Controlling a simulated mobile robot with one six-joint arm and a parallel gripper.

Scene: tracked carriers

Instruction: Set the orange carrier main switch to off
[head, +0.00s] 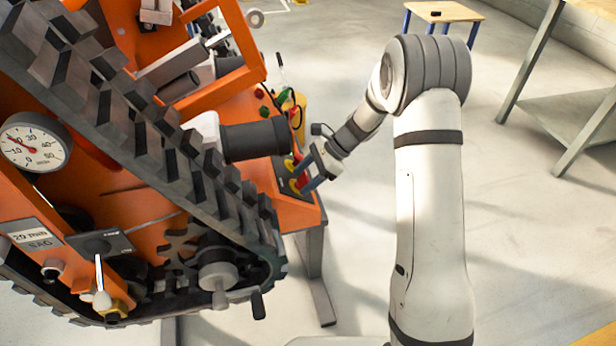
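The orange carrier (150,235) fills the left of the head view, tilted, with its dark rubber track (165,150) across it. A switch with red and yellow parts (297,183) sits on a dark plate at the carrier's right end; it looks like the main switch. My gripper (304,176) is right at this switch, its fingers pointing left at it. The fingers overlap the switch in the picture. I cannot tell whether they touch it or how far apart they are. The switch's position and markings are too small and partly covered to read.
A round gauge (35,141), a lever on a dark plate (100,270) and a black cylinder (255,140) are on the carrier. A small wooden table (443,12) and a grey rack (560,115) stand behind clear floor.

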